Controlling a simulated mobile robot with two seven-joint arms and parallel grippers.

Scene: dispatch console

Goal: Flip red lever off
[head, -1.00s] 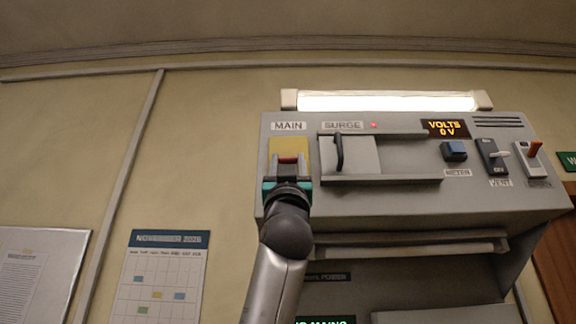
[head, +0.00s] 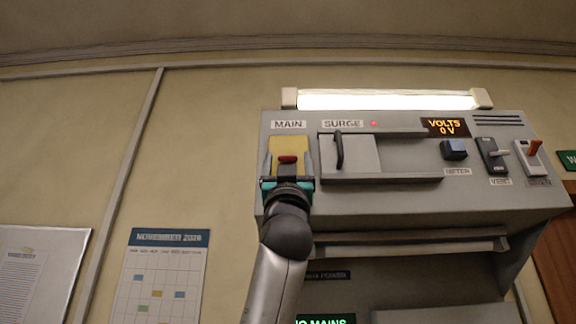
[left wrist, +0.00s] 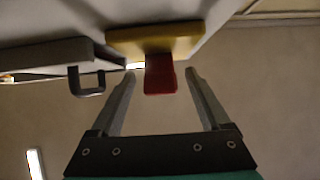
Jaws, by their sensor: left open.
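The red lever (head: 288,159) stands on a yellow plate (head: 290,145) under the MAIN label at the left end of the console. In the left wrist view the red lever (left wrist: 160,74) juts from the yellow plate (left wrist: 155,42). My left gripper (head: 287,170) is open just below the lever in the head view. In the left wrist view its fingers (left wrist: 155,80) stand apart on either side of the lever, with gaps visible on both sides. The lower part of the lever's mount is hidden by the gripper. My right gripper is not in view.
Right of the lever, the SURGE slot has a dark handle (head: 339,151), also seen in the left wrist view (left wrist: 87,80). Further right are a blue button (head: 454,149), the VENT switch (head: 492,155) and an orange-tipped switch (head: 533,150). The display (head: 445,128) reads 0 V.

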